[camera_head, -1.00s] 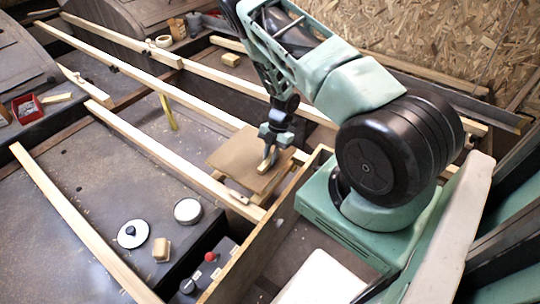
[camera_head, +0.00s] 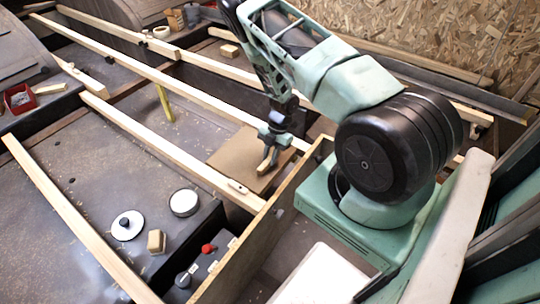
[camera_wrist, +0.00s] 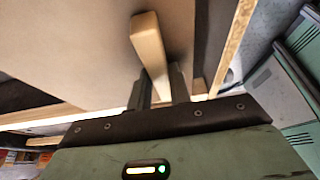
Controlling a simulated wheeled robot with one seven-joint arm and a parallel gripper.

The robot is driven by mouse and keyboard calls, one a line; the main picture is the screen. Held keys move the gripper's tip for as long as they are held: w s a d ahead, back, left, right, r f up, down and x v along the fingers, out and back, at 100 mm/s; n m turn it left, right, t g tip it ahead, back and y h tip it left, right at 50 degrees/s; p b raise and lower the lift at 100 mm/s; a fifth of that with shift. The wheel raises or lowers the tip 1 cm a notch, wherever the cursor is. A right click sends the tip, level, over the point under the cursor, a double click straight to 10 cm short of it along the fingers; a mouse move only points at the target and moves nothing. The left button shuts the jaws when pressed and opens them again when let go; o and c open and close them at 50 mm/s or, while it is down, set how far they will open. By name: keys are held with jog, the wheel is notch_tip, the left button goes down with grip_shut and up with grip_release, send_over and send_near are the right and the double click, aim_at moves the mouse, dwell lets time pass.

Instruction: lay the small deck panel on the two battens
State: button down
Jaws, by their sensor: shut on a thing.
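The small deck panel (camera_head: 233,152) is a flat brown square with a pale wooden grip block (camera_head: 268,160) on top. My gripper (camera_head: 270,148) is shut on this block, above the panel. The wrist view shows the block (camera_wrist: 149,45) between the fingers and the panel's face (camera_wrist: 70,45) at upper left. Two long pale battens run past it, one on the far side (camera_head: 190,90) and one on the near side (camera_head: 165,150). The panel looks roughly level between them in the head view. Its underside is hidden, so I cannot tell whether it touches either batten.
An upright wooden board (camera_head: 262,225) stands close in front of the panel. A white disc with a knob (camera_head: 127,225), a round tin (camera_head: 184,202), a wooden block (camera_head: 156,241) and a control box (camera_head: 207,258) lie nearby. A red tray (camera_head: 19,98) is at far left.

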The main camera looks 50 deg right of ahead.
jog(key=shift+p, duration=0.3)
dwell(0.6)
jog(key=c, duration=1.2)
grip_release()
jog(key=s+p+v, duration=0.1)
jog(key=p+v, duration=0.1)
jog(key=v, duration=1.5)
jog(key=shift+w+r+p, duration=0.25)
jog(key=shift+w+p, duration=0.1)
jog(key=shift+w, duration=0.15)
